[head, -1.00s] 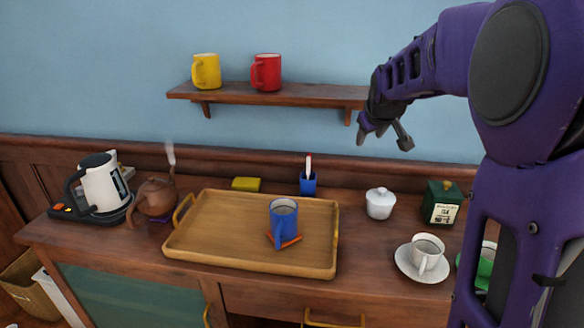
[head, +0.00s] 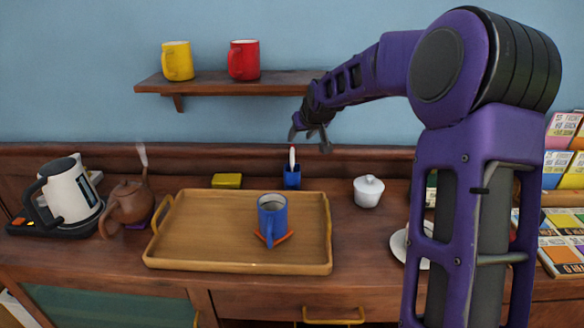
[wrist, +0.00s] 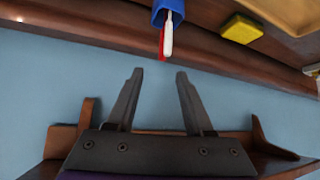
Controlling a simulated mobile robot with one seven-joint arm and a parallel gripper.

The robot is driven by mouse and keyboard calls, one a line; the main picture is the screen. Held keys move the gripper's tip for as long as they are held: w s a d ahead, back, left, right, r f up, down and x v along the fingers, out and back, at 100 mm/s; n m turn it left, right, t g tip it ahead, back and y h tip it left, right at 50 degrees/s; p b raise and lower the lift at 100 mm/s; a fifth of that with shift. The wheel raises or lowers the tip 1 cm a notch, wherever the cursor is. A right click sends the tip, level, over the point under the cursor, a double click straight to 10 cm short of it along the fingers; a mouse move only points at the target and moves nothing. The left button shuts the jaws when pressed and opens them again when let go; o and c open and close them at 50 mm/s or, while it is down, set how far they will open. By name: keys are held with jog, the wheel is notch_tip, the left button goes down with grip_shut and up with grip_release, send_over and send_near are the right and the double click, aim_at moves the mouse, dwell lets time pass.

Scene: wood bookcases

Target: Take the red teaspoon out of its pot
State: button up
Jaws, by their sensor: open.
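A small blue pot (head: 291,179) stands at the back of the counter, behind the tray. A thin red handle (wrist: 162,43), which looks like the red teaspoon, rises from the pot beside a white handle (wrist: 168,36). Their lower ends are hidden inside the pot. My gripper (head: 309,141) is open and empty, above and slightly right of the pot in the head view. In the wrist view, my gripper (wrist: 160,74) has its fingers spread, with the handles beyond the fingertips and not between them.
A wooden tray (head: 190,235) with a blue mug (head: 272,217) is in front of the pot. A yellow sponge (head: 227,181) lies left of it and a white lidded bowl (head: 368,191) stands right. A shelf (head: 215,84) with yellow and red mugs is above.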

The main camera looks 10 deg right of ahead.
aim_at(293, 145)
jog(key=x, duration=0.4)
jog(key=b+x, duration=0.1)
jog(key=x, duration=0.4)
jog(key=shift+w+a+f, duration=0.1)
jog(key=shift+a+f, duration=0.05)
jog(key=shift+a, duration=0.1)
grip_shut()
dwell(1.1)
